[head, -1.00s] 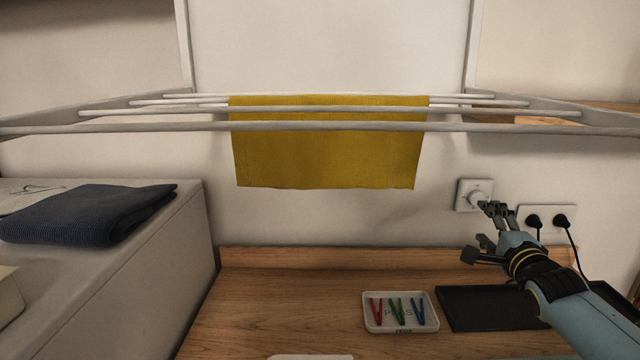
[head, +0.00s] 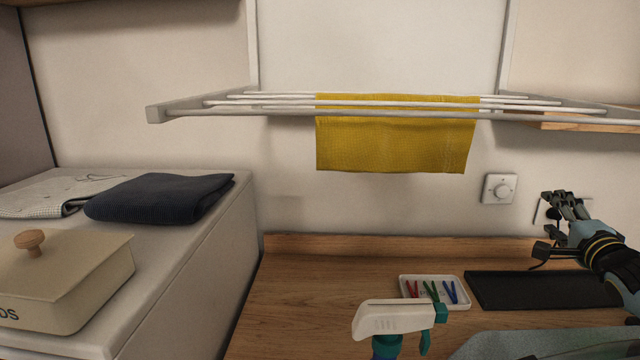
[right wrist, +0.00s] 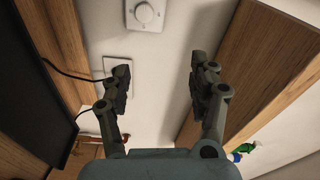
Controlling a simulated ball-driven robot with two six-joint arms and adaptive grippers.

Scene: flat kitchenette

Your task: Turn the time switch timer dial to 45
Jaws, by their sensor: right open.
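The time switch is a white square plate with a round dial (head: 502,190) on the back wall, right of the yellow cloth; its markings are too small to read. It also shows at the top of the right wrist view (right wrist: 144,14). My right gripper (head: 556,214) is open and empty, to the right of and below the dial, apart from it. In the right wrist view its two fingers (right wrist: 160,75) are spread, with bare wall between them. The dial is beyond the fingertips. My left gripper is not in view.
A drying rack with a yellow cloth (head: 395,145) hangs above the counter (head: 300,300). A white tray (head: 406,280) of coloured pegs, a black mat (head: 530,290) and a spray bottle (head: 395,320) are below. A socket plate (right wrist: 117,68) with cables is beside the fingers.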

